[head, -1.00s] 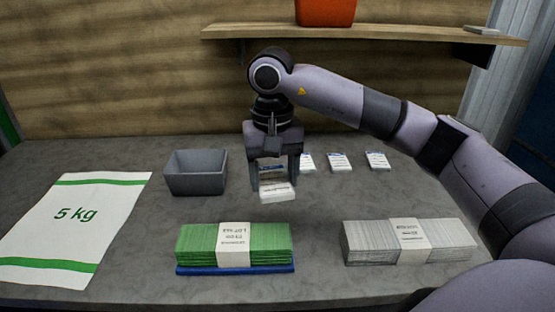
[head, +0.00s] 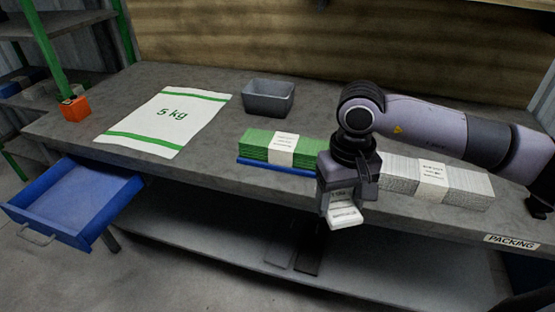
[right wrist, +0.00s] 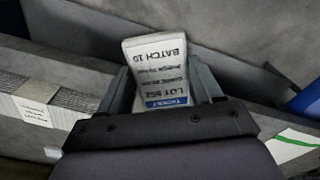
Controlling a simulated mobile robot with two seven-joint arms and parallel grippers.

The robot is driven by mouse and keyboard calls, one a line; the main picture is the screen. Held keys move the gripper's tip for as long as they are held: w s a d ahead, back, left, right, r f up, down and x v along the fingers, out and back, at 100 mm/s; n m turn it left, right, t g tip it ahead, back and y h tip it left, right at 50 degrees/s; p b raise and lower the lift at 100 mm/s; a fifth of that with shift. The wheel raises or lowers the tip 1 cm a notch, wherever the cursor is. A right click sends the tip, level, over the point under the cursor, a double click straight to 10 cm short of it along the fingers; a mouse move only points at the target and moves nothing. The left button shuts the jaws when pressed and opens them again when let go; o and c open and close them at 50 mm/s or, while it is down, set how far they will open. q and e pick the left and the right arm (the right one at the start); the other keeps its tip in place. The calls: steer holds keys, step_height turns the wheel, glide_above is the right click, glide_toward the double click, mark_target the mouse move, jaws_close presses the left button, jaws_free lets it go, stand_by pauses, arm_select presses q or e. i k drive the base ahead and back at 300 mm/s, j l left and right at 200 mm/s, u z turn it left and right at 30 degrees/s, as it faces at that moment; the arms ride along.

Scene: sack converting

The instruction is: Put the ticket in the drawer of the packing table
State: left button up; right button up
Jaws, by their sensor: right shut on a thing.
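The ticket (head: 343,214), a small white printed card or pad, is held in my right gripper (head: 343,203) in front of the table's front edge. In the right wrist view the ticket (right wrist: 160,72) shows a blue band and the words "LOT" and "BATCH", between the two fingers (right wrist: 165,88). The blue drawer (head: 75,199) of the packing table (head: 150,88) is pulled open at the left front, and its visible floor looks empty. The gripper is well to the right of the drawer. My left gripper is in no view.
A white 5 kg sack (head: 168,120) lies flat at the table's left. A grey bin (head: 268,97), a banded green stack (head: 262,143) on blue and a banded grey stack (head: 440,182) stand on the top. An orange box (head: 74,108) is at the far left. A lower shelf (head: 210,240) runs beneath.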

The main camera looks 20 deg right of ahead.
mark_target(77, 204)
steer(key=j+u, duration=0.15)
steer(key=u, duration=0.4)
steer(key=i+j+u, duration=0.55)
steer(key=i+j, duration=0.25)
steer(key=i, duration=0.15)
steer(key=i+j+u, duration=0.1)
steer(key=i, duration=0.3)
steer(key=j, duration=0.1)
